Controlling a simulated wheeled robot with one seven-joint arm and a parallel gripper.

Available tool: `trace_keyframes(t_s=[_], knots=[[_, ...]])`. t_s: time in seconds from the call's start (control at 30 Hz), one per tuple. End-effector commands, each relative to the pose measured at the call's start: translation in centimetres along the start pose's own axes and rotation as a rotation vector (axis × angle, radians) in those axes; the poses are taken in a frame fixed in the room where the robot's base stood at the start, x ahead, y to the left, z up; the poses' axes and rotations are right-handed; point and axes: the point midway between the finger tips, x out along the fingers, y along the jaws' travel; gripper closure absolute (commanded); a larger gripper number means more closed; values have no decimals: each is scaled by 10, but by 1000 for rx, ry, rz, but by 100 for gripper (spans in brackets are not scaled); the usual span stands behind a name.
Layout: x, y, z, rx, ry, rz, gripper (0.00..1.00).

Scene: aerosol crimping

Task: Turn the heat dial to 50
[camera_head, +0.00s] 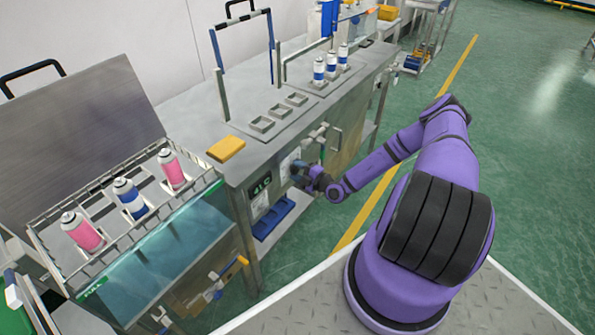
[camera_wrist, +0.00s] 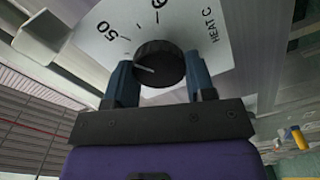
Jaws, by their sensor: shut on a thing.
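The heat dial (camera_wrist: 160,62) is a round black knob on a white plate (camera_wrist: 218,28) marked "HEAT C". My gripper (camera_wrist: 159,66) is shut on the dial, one finger on each side. A pale pointer line on the knob points left in the wrist view, below the tick by the printed 50 (camera_wrist: 104,31). Another number at the top is cut off. In the head view, my gripper (camera_head: 299,172) is at the front of the metal bench, beside the green readout (camera_head: 261,185), and hides the dial.
The metal bench (camera_head: 232,168) holds a yellow block (camera_head: 226,148), empty square holders (camera_head: 278,110) and blue-and-white cans (camera_head: 331,63). A rack at left holds pink cans (camera_head: 82,231) and a blue can (camera_head: 130,198). A pipe with a valve (camera_head: 318,135) is near my gripper. Green floor is clear at right.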

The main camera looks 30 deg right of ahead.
Motion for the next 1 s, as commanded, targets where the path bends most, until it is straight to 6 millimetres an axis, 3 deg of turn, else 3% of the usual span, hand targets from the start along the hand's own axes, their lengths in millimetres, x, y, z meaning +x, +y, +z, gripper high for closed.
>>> trace_keyframes(t_s=[0.17,0.2,0.3,0.67,1.0], knots=[[-2,-2,0,1,-1,-4,74],[-2,-2,0,1,-1,-4,48],[-1,-2,0,0,-1,-3,25],[-5,0,0,-1,-1,-1,25],[-60,0,1,0,-3,-1,25]])
